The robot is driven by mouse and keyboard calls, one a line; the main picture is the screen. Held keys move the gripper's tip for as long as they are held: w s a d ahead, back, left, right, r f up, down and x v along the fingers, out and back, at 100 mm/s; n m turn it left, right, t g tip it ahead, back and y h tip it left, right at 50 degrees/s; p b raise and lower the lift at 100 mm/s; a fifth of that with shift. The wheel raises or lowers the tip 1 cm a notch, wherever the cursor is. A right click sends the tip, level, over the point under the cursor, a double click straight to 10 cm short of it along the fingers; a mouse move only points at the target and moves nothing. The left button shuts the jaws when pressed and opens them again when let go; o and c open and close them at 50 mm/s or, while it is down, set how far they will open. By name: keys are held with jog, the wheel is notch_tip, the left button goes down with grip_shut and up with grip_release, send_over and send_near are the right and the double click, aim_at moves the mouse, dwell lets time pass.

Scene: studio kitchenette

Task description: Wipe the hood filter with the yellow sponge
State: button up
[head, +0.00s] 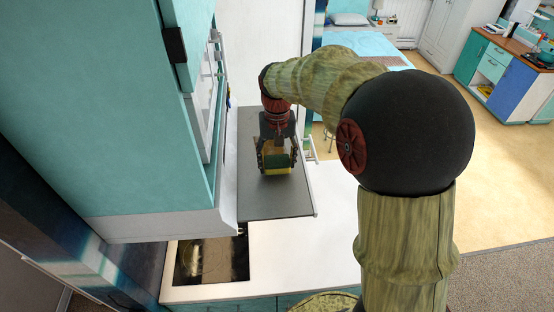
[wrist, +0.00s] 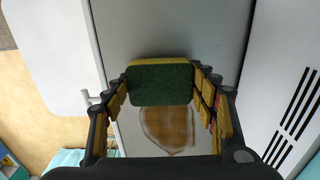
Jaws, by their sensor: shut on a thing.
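The yellow sponge (head: 277,160) has a dark green scouring side, which faces the wrist camera (wrist: 160,84); a yellow edge shows along its far side. My gripper (head: 277,155) is shut on it, with one finger on each side. The sponge is over the flat grey panel of the hood filter (head: 272,200), which also shows in the wrist view (wrist: 180,30). I cannot tell whether the sponge touches the panel. A brown stain (wrist: 168,130) lies between my fingers, close to the sponge on the near side in the wrist view. My gripper hides part of the panel.
The teal cabinet (head: 100,110) and white hood edge (head: 165,223) stand close on the left. A white counter (head: 300,260) with a dark hob (head: 212,258) lies below. Black slots (wrist: 295,110) show at right in the wrist view. A bed (head: 355,45) is beyond.

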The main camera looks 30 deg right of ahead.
jog(key=shift+f+b, duration=0.65)
jog(key=shift+f, duration=0.35)
dwell(0.7)
